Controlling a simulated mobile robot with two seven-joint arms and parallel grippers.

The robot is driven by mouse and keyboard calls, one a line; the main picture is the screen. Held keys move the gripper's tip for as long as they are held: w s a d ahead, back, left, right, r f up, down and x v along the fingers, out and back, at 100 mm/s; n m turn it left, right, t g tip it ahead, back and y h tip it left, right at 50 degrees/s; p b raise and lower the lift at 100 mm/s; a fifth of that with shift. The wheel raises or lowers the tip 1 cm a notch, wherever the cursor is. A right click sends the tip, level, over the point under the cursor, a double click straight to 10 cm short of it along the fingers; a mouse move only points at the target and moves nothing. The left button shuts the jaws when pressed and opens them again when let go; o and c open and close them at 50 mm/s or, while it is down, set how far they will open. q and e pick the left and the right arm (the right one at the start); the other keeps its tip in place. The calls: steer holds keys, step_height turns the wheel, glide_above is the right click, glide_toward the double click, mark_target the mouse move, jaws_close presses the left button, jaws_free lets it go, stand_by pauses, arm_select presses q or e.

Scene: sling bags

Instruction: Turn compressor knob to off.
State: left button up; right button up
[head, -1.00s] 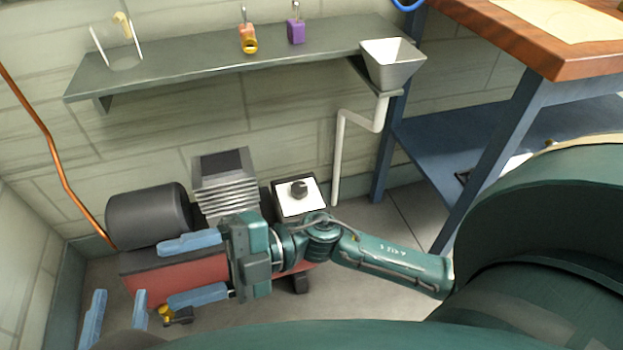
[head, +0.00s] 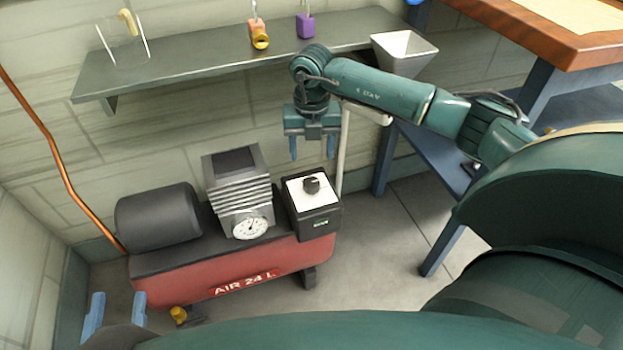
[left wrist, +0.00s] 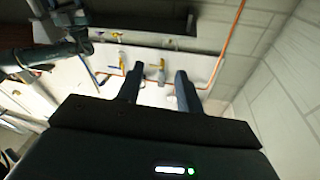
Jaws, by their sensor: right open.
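The compressor (head: 235,268) is a red tank marked "AIR 24 L" with a black motor, a ribbed grey head and a round gauge (head: 251,227). Its black knob (head: 311,185) sits on the white top plate of a black box at the right end. My right gripper (head: 312,158) hangs fingers-down just above and behind the knob in the picture, open, empty and apart from it. My left gripper (head: 115,312) shows at the lower left with two blue fingertips spread apart, empty. Its fingers also show in the left wrist view (left wrist: 158,88).
A wooden-topped bench (head: 540,40) stands right.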

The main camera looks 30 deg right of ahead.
mark_target(311, 182)
step_height(311, 182, down, 9)
steer(key=b, duration=0.2)
steer(key=shift+f+b, duration=0.2)
steer(key=shift+b, duration=0.1)
steer(key=shift+a, duration=0.1)
steer(key=shift+c, duration=0.5)
steer(key=c, duration=0.9)
